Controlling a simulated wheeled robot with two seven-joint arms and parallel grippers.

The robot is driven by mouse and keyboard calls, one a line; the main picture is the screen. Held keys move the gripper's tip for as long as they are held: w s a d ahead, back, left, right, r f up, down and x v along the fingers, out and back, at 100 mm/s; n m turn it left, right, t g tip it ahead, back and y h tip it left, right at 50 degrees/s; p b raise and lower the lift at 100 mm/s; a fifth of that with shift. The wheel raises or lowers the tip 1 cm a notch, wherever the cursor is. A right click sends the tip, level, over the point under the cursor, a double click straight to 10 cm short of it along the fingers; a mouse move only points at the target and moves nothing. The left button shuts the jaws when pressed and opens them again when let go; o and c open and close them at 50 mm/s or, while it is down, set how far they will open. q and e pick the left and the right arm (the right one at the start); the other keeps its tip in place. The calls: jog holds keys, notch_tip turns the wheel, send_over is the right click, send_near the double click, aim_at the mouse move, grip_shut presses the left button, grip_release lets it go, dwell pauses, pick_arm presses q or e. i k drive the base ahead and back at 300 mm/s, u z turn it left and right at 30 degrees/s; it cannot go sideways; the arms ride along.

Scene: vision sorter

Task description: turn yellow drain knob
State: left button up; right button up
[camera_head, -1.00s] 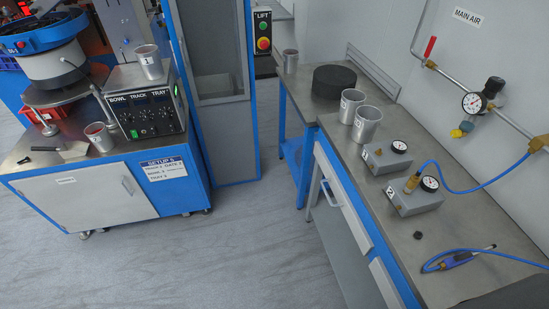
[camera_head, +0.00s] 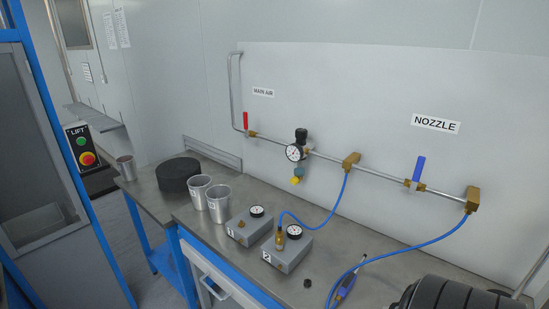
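The yellow drain knob (camera_head: 296,180) hangs at the bottom of the filter-regulator on the wall pipe, under a blue-grey bowl (camera_head: 299,171). A round gauge (camera_head: 295,153) and a black top knob (camera_head: 301,135) sit above it. The yellow knob is small, and its turned position cannot be told. Neither of my grippers shows in the view.
Below stand a bench (camera_head: 213,233) with grey gauge box 1 (camera_head: 246,232), box 2 (camera_head: 286,254) and metal cups (camera_head: 219,206). A blue hose (camera_head: 327,220) runs from box 2 to the pipe. A red-handled valve (camera_head: 246,121) and blue-handled valve (camera_head: 418,170) flank the regulator. A dark ribbed shape (camera_head: 455,296) fills the lower right.

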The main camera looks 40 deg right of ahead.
aim_at(294, 180)
jog(key=z, duration=1.55)
